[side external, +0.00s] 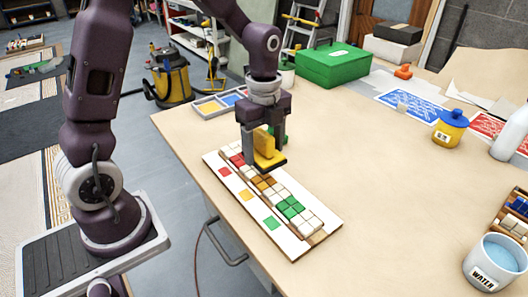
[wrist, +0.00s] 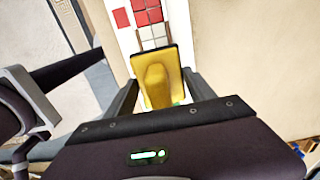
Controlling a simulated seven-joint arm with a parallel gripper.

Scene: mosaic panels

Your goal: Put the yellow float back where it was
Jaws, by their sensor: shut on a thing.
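The yellow float (side external: 265,145) has a yellow handle block on a flat plate with a dark underside. My gripper (side external: 264,153) is shut on its handle, above the mosaic panel (side external: 296,249). In the wrist view the yellow float (wrist: 157,82) sits between the two fingers of my gripper (wrist: 158,95), hiding part of the panel. The panel is a white board with a row of red, white, brown and green tiles. Whether the plate touches the tiles I cannot tell.
A tray with coloured compartments (side external: 212,108) lies behind the panel at the left table edge. A green box (side external: 333,64) stands at the back. A yellow pot with a blue lid (side external: 450,128) and a water cup (side external: 496,262) stand at the right.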

